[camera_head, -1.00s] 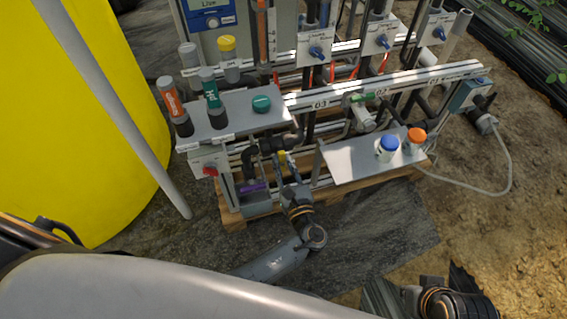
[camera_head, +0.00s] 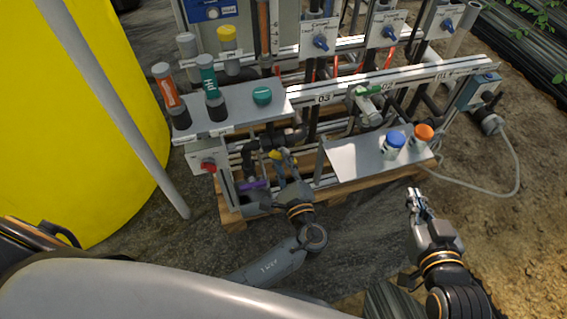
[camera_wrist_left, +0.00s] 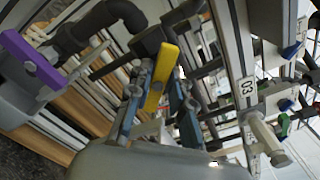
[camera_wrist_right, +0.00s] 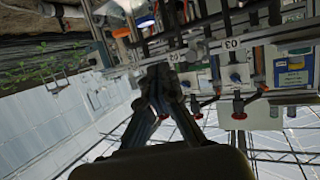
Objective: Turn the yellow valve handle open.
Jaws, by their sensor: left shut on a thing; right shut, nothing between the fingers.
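The yellow valve handle (camera_head: 275,155) is low on the skid, below the grey shelf; it shows larger in the left wrist view (camera_wrist_left: 164,75). My left gripper (camera_head: 284,162) is shut on it, with one finger on each side, as the left wrist view (camera_wrist_left: 160,100) shows. The far end of the handle stands out beyond the fingers. The valve body behind it is partly hidden. My right gripper (camera_head: 416,198) is shut and empty, over the ground at the skid's front right; its fingers also show in the right wrist view (camera_wrist_right: 162,85).
A purple handle (camera_head: 253,185) sits left of the yellow one, and a green handle (camera_head: 368,91) is on the rail. Orange (camera_head: 165,88) and green-capped (camera_head: 209,88) cylinders stand on the grey shelf. Blue (camera_head: 394,145) and orange-capped (camera_head: 421,137) bottles stand on the right plate. A red knob (camera_head: 208,166) is at left.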

